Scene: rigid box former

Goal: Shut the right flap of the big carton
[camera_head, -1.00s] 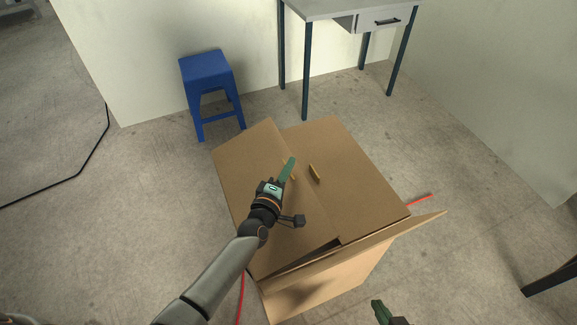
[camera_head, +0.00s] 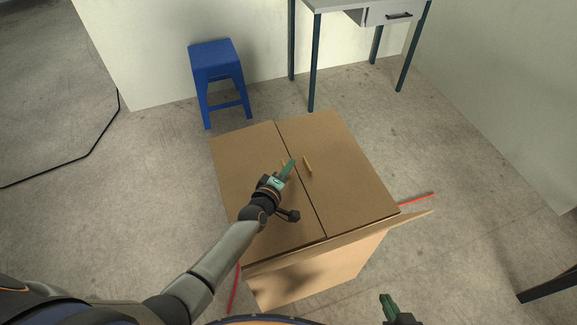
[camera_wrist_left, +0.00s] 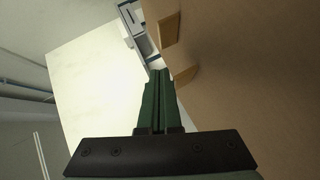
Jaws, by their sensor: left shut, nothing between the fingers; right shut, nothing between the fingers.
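The big carton (camera_head: 310,280) stands on the floor in the head view. Its right flap (camera_head: 345,165) lies flat over the top. The left flap (camera_head: 238,165) lies beside it, with a thin dark seam between them. Each flap has a small tan tab near the seam, the right one (camera_head: 308,166) plainly visible. The front flap (camera_head: 345,240) sticks outward along the near edge. My left gripper (camera_head: 289,167) is shut and empty over the left flap near the seam; its shut green fingers show in the left wrist view (camera_wrist_left: 159,100). My right gripper (camera_head: 389,303) is shut and empty, low in front of the carton.
A blue stool (camera_head: 217,65) stands behind the carton, and a desk with a drawer (camera_head: 345,8) stands against the wall. Red lines (camera_head: 418,200) show on the floor beside the carton. Bare floor lies to both sides.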

